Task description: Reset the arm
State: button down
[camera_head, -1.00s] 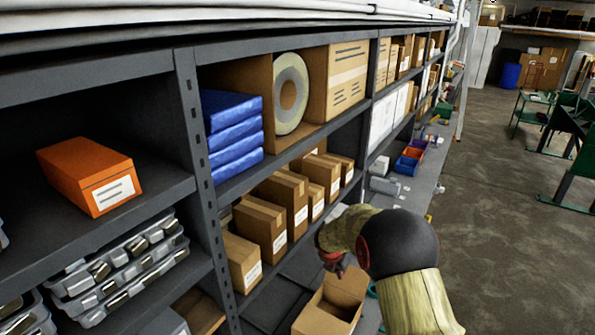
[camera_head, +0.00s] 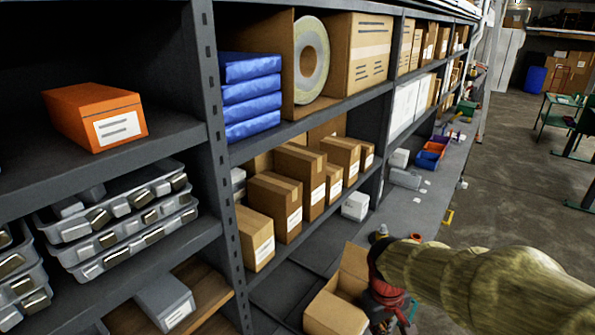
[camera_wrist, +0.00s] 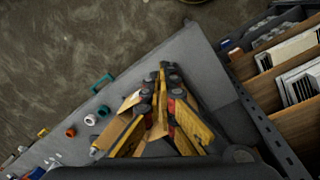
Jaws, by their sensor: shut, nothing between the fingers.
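My gripper (camera_wrist: 162,76) shows in the wrist view with its yellow and black fingers closed together and nothing between them. It points out over the grey bench top (camera_wrist: 185,60), with an open cardboard box (camera_wrist: 128,100) behind and beside the fingers. In the head view my arm comes in from the right edge, and its dark red end is low beside the open cardboard box (camera_head: 337,310). The fingertips are hidden in the head view. Whether the gripper touches the box I cannot tell.
Grey shelving (camera_head: 210,140) runs along the left with an orange box (camera_head: 95,117), blue boxes (camera_head: 250,95), cardboard cartons (camera_head: 275,205) and grey trays (camera_head: 120,225). Coloured bins (camera_head: 430,153) stand farther along the bench. Open floor (camera_head: 500,215) lies to the right.

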jog(key=s+f+m+t+y+b, duration=0.1)
jog(key=s+f+m+t+b, duration=0.2)
jog(key=s+b, duration=1.1)
notch_tip(320, 180, down, 2)
jog(key=t+b, duration=0.1)
jog(key=b, duration=0.2)
jog(key=shift+a+m+t, duration=0.25)
jog(key=shift+m+t, duration=0.15)
